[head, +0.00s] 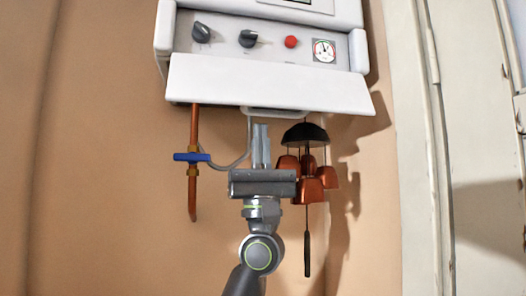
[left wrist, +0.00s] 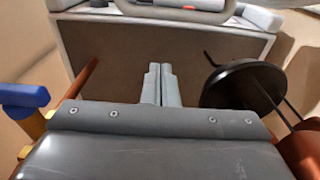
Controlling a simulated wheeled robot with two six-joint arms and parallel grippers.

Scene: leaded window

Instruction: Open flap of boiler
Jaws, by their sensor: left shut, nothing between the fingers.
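The white boiler (head: 265,15) hangs on the wall at the top of the head view. Its flap (head: 270,85) is tilted outward below the control panel, and the knobs, red button and gauge show above it. A rounded handle (head: 275,112) shows at the flap's lower edge; a light handle-like bar shows at the top of the left wrist view (left wrist: 175,13). My left gripper (head: 261,135) is just below the flap, pointing up, with its fingers (left wrist: 161,75) together and empty. Whether the fingertips touch the boiler I cannot tell. My right gripper is not in view.
A copper pipe with a blue valve handle (head: 192,157) is left of my gripper. A wind chime with a dark round top (head: 305,134) and copper bells (head: 308,190) hangs close on the right. A white door frame (head: 410,150) stands farther right. The wall below is clear.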

